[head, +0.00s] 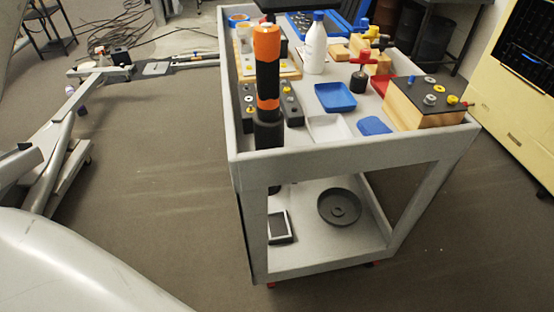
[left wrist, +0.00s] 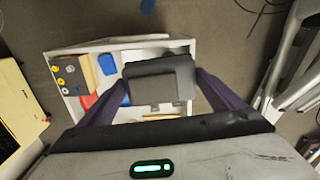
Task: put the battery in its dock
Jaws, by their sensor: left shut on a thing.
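In the left wrist view my left gripper (left wrist: 160,88) has its two dark fingers closed on the sides of a dark grey block, the battery (left wrist: 158,80). The battery is held in the air above the cart and hides part of the cart top behind it. I cannot make out my left gripper or the battery in the head view. My right gripper is in neither view. I cannot tell which thing is the dock. Dark grey blocks with small coloured parts (head: 291,105) stand on the left side of the cart top, partly hidden by a tall orange and black upright thing (head: 267,75).
The grey cart (head: 340,160) has raised rims. Its top holds a white bottle (head: 315,45), a blue tray (head: 335,97), a black-topped wooden box (head: 430,105) and other parts. A dark disc (head: 339,207) lies on the lower shelf. A yellow cabinet (head: 510,120) stands at right.

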